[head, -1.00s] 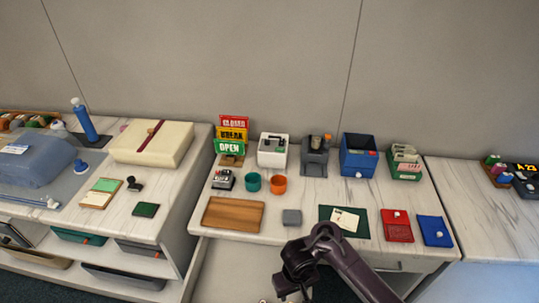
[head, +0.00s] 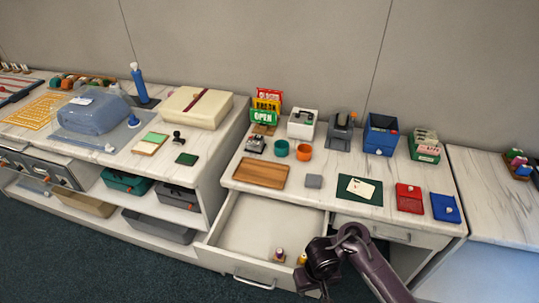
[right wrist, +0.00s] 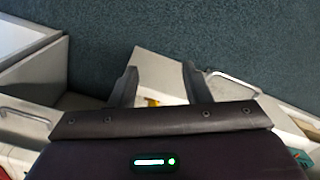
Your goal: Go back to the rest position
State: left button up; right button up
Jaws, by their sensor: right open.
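My right arm reaches in from the lower right of the head view. Its dark gripper (head: 322,284) hangs low, in front of the desk and by the right side of an open white drawer (head: 262,222). In the right wrist view the two dark fingers (right wrist: 159,72) are spread apart with nothing held between them. Beyond them are the drawer front and the dark carpet. My left gripper is in neither view.
The open drawer juts out from the desk (head: 330,192) and holds small items (head: 279,255) near its front. A wooden tray (head: 261,173), red pouch (head: 409,198) and blue pouch (head: 445,207) lie on top. Carpet (head: 90,260) at lower left is clear.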

jog(key=s+a+f+m+y, duration=0.1)
jog(key=s+f+y, duration=0.1)
jog(key=s+f, duration=0.6)
jog(key=s+a+f+m+y, duration=0.15)
jog(key=s+f, duration=0.25)
jog(key=f, duration=0.7)
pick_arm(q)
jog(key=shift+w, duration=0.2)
pick_arm(e)
jog(key=s+d+f+n+h, duration=0.1)
jog(key=s+d+f, duration=0.4)
jog(key=s+d, duration=0.2)
jog(key=s+d+f+n+t+h, duration=0.1)
jog(key=s+d+f+h, duration=0.1)
jog(key=s+d+f, duration=0.4)
jog(key=s+d, duration=0.1)
jog(key=s, duration=0.4)
jog(key=shift+f+n, duration=0.3)
jog(key=shift+n, duration=0.05)
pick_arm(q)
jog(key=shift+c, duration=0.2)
pick_arm(e)
jog(key=shift+w+a+h, duration=0.1)
jog(key=shift+h, duration=0.15)
